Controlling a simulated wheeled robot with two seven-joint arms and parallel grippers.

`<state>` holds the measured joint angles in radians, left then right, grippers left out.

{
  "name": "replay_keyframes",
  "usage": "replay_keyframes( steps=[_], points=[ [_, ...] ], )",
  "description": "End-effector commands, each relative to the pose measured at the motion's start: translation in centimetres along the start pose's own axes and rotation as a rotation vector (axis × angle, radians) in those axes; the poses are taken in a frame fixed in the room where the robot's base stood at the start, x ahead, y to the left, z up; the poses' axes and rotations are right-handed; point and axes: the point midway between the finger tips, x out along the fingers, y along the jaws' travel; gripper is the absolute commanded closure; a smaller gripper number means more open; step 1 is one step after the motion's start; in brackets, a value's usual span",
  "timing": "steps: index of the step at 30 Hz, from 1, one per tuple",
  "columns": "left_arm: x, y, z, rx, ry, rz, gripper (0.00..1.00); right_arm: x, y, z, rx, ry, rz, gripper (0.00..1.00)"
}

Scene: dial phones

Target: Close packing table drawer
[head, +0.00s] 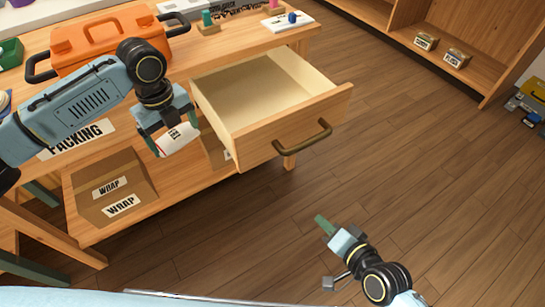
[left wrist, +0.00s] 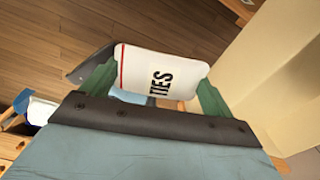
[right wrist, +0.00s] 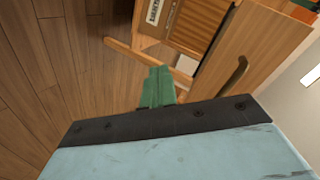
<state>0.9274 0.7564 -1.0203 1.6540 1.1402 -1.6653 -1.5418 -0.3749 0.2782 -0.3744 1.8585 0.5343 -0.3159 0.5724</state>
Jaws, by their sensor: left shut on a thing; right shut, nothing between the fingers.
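The wooden drawer (head: 292,137) of the packing table (head: 45,42) is pulled out, and its visible inside is empty. Its dark curved handle (head: 303,147) faces the open floor; it also shows in the right wrist view (right wrist: 229,86). My left gripper (head: 168,140) is left of the drawer, shut on a white packet with a red stripe (head: 177,140). In the left wrist view the packet (left wrist: 162,76) reads "TIES" and sits between the green fingers. My right gripper (head: 325,224) is shut and empty, in front of the drawer and apart from the handle.
An orange case (head: 108,38) with black handles stands on the tabletop. A cardboard box labelled "WRAP" (head: 108,187) sits on the lower shelf. A wooden shelf unit (head: 470,75) stands at the far right. The floor (head: 410,165) right of the drawer is clear.

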Motion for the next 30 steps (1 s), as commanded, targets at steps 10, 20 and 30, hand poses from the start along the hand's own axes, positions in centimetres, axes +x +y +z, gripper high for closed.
replay_keyframes(
  steps=[10,20,30],
  points=[
    [4.7,0.9,2.3,0.695,-0.006,0.006,0.36,-0.4,-7.3,-1.1,0.29,0.063,-0.273,1.0],
    [7.1,1.5,3.6,1.131,-0.009,0.015,0.36,-1.6,-11.4,-2.0,0.481,0.07,-0.432,1.0],
    [7.9,1.6,3.8,1.195,-0.009,0.017,0.36,0.3,-12.9,-2.6,0.509,0.073,-0.456,1.0]
  ],
)
